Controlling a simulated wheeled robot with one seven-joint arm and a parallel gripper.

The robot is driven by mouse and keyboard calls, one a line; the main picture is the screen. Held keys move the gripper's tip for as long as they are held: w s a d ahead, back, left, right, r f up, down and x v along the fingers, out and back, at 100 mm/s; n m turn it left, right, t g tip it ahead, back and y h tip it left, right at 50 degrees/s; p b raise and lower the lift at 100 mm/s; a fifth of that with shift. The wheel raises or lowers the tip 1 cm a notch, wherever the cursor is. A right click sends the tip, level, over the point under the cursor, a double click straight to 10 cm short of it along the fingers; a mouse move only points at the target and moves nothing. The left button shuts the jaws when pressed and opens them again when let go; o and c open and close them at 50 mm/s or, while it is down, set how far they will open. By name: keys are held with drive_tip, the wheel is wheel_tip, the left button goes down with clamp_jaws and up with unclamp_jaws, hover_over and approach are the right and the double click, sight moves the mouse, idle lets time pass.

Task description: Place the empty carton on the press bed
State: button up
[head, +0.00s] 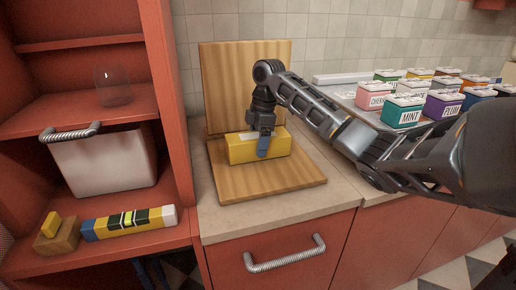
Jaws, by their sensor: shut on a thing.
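A yellow carton (240,149) is at the wooden base board (235,187) on the counter, in front of an upright wooden board (225,85). The two boards look like the press, with the base board as its bed. My gripper (263,148) reaches down from above and is shut on the carton, with a blue finger over its front face. The carton looks level and appears to rest on the base board, but I cannot tell whether it touches fully. Its inside is not visible.
Several coloured canisters (405,111) stand on a tray at the right. A red shelf unit (85,110) at the left holds a glass (112,88), a white bin (105,163), a striped box (130,222) and a small yellow-and-brown object (55,235). Counter (275,215) is clear in front.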

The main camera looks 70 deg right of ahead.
drive_tip(key=shift+f, duration=0.15)
drive_tip(key=o, duration=1)
drive_tip(key=shift+c, duration=0.2)
wheel_tip(320, 180, up, 12)
drive_tip(key=s+d, duration=0.1)
drive_tip(key=shift+s, duration=0.2)
drive_tip(key=shift+d, duration=0.1)
